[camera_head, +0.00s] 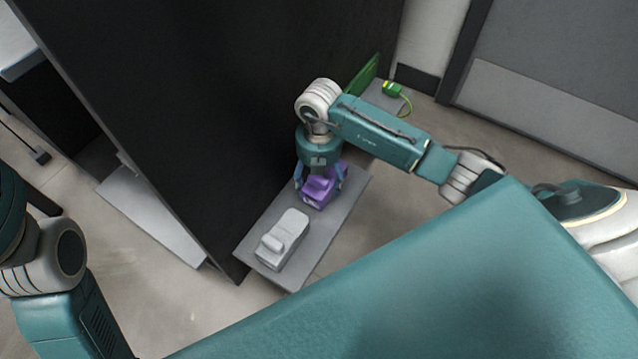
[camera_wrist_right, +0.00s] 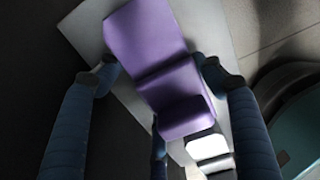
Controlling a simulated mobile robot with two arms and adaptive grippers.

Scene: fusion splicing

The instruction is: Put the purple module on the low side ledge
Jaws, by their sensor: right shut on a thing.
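The purple module (camera_head: 318,190) is a small stepped block over the far part of the low grey side ledge (camera_head: 246,245). My right gripper (camera_head: 320,184) comes down from above with its fingers on both sides of it, shut on it. In the right wrist view the purple module (camera_wrist_right: 160,62) lies between the fingers of the right gripper (camera_wrist_right: 158,75), with the pale ledge (camera_wrist_right: 90,28) beneath. Whether the module touches the ledge cannot be told. My left gripper is not in view; only part of that arm shows at the left.
A grey-white module (camera_head: 284,239) stands on the near part of the ledge, close to the purple one. A tall black cabinet wall (camera_head: 180,100) rises right beside the ledge. Behind it are a green panel (camera_head: 362,76) and a green plug with cable (camera_head: 392,90).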

